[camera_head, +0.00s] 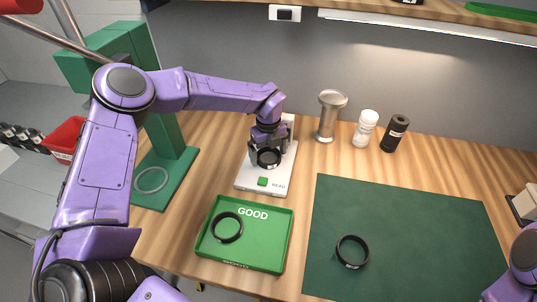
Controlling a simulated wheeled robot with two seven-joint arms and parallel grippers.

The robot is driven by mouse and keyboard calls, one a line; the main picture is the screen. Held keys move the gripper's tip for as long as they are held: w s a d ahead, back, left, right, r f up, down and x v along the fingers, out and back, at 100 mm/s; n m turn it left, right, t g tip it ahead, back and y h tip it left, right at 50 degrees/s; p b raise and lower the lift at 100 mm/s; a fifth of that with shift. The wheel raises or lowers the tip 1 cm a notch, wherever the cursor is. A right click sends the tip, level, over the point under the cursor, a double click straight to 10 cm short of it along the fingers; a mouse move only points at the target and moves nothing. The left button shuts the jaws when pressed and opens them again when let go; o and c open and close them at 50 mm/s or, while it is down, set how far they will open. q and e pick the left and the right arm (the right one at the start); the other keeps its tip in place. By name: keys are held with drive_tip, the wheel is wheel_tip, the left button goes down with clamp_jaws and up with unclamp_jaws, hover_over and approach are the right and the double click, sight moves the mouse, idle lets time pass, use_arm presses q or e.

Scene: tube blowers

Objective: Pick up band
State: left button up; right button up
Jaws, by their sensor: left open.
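A black band (268,158) is at the white reader (281,178), between or just below the fingers of my left gripper (268,150). The left gripper points down over the reader and is open; whether its fingers touch the band I cannot tell. A second black band (353,251) lies flat on the dark green mat (430,215). A third black band (227,227) lies in the green tray marked GOOD (268,262). Only a purple part of my right arm shows at the lower right; its gripper is out of view.
A metal cylinder (327,117), a white bottle (366,129) and a black bottle (395,134) stand behind the mat. A green stand (165,170) with a grey ring on its base is at the left. A red bin (64,138) is farther left. Most of the mat is clear.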

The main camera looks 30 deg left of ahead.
use_arm(q)
drive_tip(key=c, duration=0.9)
drive_tip(key=shift+r, duration=0.1)
drive_tip(key=shift+c, duration=0.2)
